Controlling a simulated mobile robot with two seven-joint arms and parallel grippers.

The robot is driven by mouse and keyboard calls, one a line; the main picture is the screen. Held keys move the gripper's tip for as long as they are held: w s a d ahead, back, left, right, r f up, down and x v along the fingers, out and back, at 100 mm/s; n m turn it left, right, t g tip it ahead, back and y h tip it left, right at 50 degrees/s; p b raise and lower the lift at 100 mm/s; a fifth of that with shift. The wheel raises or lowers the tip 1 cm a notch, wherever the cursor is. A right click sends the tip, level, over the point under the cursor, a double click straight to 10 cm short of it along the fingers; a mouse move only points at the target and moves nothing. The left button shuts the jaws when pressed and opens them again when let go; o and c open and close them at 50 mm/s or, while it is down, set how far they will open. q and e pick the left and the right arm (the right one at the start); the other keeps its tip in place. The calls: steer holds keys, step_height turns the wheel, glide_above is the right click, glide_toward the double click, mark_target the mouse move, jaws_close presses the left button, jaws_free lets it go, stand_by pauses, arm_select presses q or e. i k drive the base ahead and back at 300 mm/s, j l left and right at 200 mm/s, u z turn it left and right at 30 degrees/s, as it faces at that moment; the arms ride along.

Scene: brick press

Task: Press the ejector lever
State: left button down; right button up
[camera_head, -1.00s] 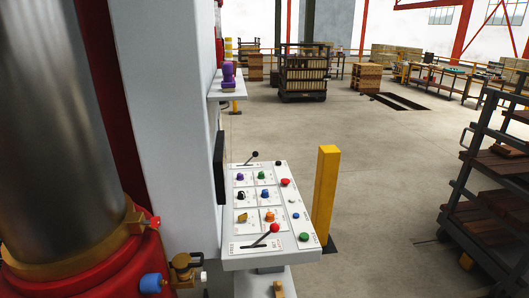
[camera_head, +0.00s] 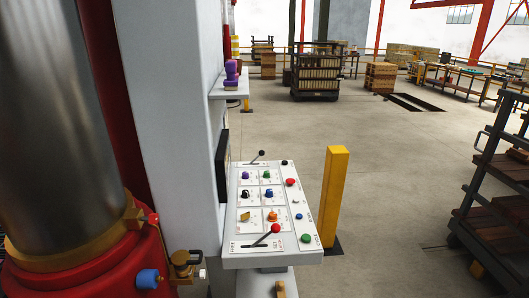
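A white sloped control panel (camera_head: 249,217) stands on the right side of the press column, near the middle of the view. It has two levers. One lever with a red knob (camera_head: 275,228) is at the panel's near edge, its rod slanting down to the left. The other lever, with a black knob (camera_head: 261,153), is at the far edge. The labels are too small to read, so I cannot tell which is the ejector lever. Several coloured knobs and buttons lie between them. Neither of my grippers is in view.
A large red and steel press cylinder (camera_head: 52,130) fills the left, beside the white column (camera_head: 178,130). A yellow post (camera_head: 334,195) stands close right of the panel. A rack with bricks (camera_head: 500,205) is at the right edge. The floor between is clear.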

mark_target(261, 153)
steer(key=i+l+z, duration=0.3)
steer(key=i, duration=0.3)
steer(key=i+l, duration=0.1)
steer(key=i, duration=0.45)
steer(key=i+l, duration=0.15)
steer(key=i, duration=0.45)
steer(key=i+l, duration=0.1)
steer(key=i, duration=0.45)
steer(key=i+l, duration=0.15)
steer(key=i, duration=0.45)
steer(key=i+l+u, duration=0.2)
steer(key=i+u, duration=0.2)
steer(key=i+l+u, duration=0.75)
steer(key=i+l, duration=0.1)
steer(key=i, duration=0.05)
